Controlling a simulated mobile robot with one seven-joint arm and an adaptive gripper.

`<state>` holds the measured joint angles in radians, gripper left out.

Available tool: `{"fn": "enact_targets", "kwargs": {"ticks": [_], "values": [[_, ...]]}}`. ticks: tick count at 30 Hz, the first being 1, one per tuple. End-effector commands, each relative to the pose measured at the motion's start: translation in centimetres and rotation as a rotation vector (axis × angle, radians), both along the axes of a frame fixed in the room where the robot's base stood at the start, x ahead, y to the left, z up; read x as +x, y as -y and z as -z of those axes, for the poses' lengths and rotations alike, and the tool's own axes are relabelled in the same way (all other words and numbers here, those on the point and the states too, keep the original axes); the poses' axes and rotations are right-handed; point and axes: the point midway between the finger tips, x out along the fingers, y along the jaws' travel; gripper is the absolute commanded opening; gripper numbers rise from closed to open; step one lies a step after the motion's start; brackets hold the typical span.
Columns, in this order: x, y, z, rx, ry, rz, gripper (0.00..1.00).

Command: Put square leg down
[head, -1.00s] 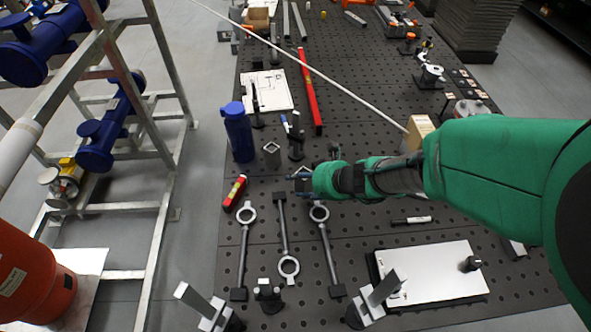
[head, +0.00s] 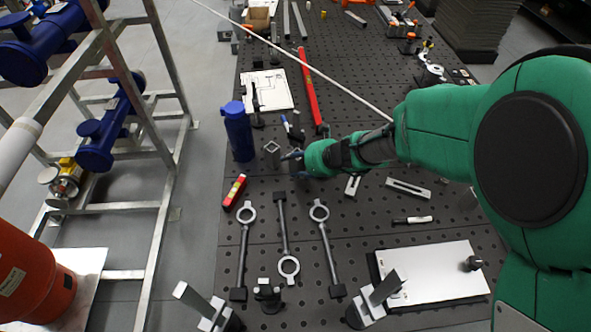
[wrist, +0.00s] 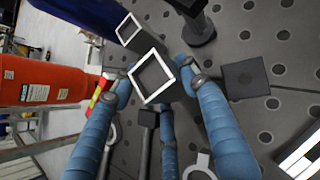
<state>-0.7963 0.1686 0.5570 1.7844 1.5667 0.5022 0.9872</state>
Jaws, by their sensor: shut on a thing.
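A square leg (wrist: 163,62), a hollow grey square tube with a bright rim, is between the blue fingers of my gripper (wrist: 155,76) in the wrist view. My gripper is shut on it, its open end facing the camera. Its lower end is hidden, so I cannot tell if it touches the table. A second square tube (wrist: 120,37) stands just beyond it; it also shows in the head view (head: 272,156), just left of my gripper (head: 291,157).
The perforated table (head: 345,230) holds a blue bottle (head: 238,135) behind left, a red-and-yellow level (head: 234,192), a dark clamp stand (head: 294,130) and eye-ended rods (head: 325,245) in front. Slotted plates (head: 408,188) lie to the right. A long red level (head: 310,90) lies farther back.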

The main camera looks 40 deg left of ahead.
Motion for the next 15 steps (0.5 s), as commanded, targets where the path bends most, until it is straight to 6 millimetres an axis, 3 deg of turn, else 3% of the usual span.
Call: {"fn": "enact_targets", "kwargs": {"ticks": [15], "values": [[0.0, 0.0, 3.6, 0.001, -0.001, 0.001, 0.14]]}}
